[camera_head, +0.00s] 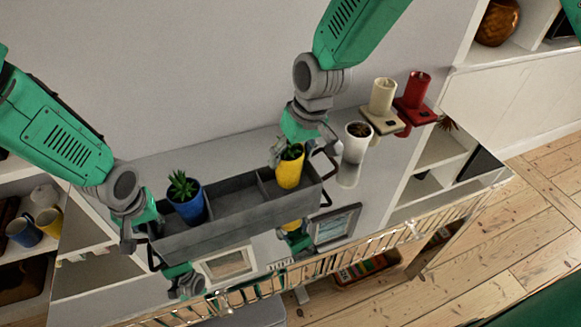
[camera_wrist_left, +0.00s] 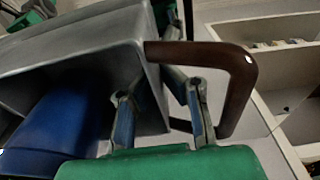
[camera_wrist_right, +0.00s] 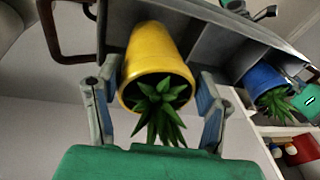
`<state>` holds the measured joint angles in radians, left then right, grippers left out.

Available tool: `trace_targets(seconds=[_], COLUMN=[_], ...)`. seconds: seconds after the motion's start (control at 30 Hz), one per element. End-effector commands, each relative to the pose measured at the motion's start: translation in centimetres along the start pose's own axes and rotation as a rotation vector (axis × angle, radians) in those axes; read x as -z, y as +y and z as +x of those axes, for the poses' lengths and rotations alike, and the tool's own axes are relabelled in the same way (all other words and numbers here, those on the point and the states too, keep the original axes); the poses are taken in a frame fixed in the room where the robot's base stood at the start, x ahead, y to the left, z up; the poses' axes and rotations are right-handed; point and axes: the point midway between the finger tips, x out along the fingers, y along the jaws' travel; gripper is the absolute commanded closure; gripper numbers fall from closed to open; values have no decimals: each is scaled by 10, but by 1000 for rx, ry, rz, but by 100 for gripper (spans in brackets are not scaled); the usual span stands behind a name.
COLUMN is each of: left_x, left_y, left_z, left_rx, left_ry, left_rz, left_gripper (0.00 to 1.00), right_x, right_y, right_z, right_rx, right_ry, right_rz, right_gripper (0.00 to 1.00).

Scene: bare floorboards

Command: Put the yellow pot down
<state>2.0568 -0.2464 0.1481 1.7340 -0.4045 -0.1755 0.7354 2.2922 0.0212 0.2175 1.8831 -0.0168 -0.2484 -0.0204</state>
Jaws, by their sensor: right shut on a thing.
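The yellow pot (camera_head: 289,174) with a green plant is in the right end compartment of the grey tray (camera_head: 232,222). It also shows in the right wrist view (camera_wrist_right: 158,58), between my finger pads. My right gripper (camera_head: 306,146) is shut on the yellow pot. The pot's base is hidden, so I cannot tell whether it touches the tray floor. My left gripper (camera_head: 140,222) is at the tray's left end, beside the blue pot (camera_head: 187,207). In the left wrist view its fingers (camera_wrist_left: 160,108) are apart near the tray's end wall and brown handle (camera_wrist_left: 236,88).
Picture frames (camera_head: 335,227) lie in front. Cups (camera_head: 24,232) are on a shelf at left. The counter is glossy and mirrors my grippers.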

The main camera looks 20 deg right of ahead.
Motion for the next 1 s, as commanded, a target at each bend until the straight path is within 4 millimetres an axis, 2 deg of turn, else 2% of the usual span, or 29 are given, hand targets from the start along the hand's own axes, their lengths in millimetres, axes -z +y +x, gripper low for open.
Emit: trace_targets(seconds=[0.3,0.6,0.63,0.67,0.7,1.0], left_x=[0,0,0,0,0,0], left_y=[0,0,0,0,0,0], left_z=[0,0,0,0,0,0], left_rx=[0,0,0,0,0,0], left_ry=[1,1,1,1,1,1], left_rz=[0,0,0,0,0,0], left_gripper=[100,100,100,100,100,100], right_x=[-6,-6,-7,-7,-7,-6], right_y=[6,6,7,7,7,6], right_z=[35,37,38,37,37,34], right_rx=[-1,-1,-1,-1,-1,-1], right_ry=[0,2,0,0,0,1], right_rz=[-1,-1,0,0,0,0], right_gripper=[87,87,30,20,16,16])
